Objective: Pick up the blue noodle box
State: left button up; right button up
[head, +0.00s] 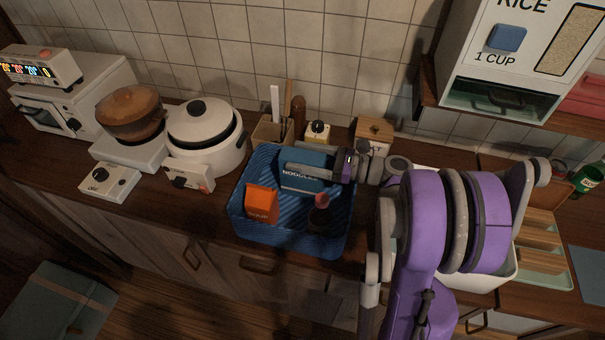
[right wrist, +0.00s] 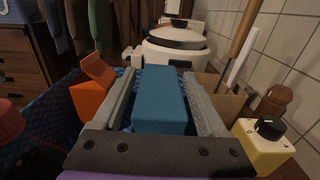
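The blue noodle box (head: 302,184) stands in the back of a blue ribbed basket (head: 240,221) on the counter, its label facing the front. My right gripper (head: 296,157) reaches in from the right, with one finger on each side of the box's upper part. In the right wrist view the box (right wrist: 160,97) lies between the two fingers (right wrist: 160,88). A narrow gap shows beside the left finger, so the gripper looks open around the box. The fingers partly cover the box in the head view. My left gripper is not in view.
An orange soup box (head: 261,203) and a red-topped item (head: 320,212) share the basket. A white pot (head: 205,130) is to the left. The rice dispenser (head: 520,50) overhangs at right.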

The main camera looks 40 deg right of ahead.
grip_shut()
jog(key=shift+r, duration=0.1)
dwell(0.4)
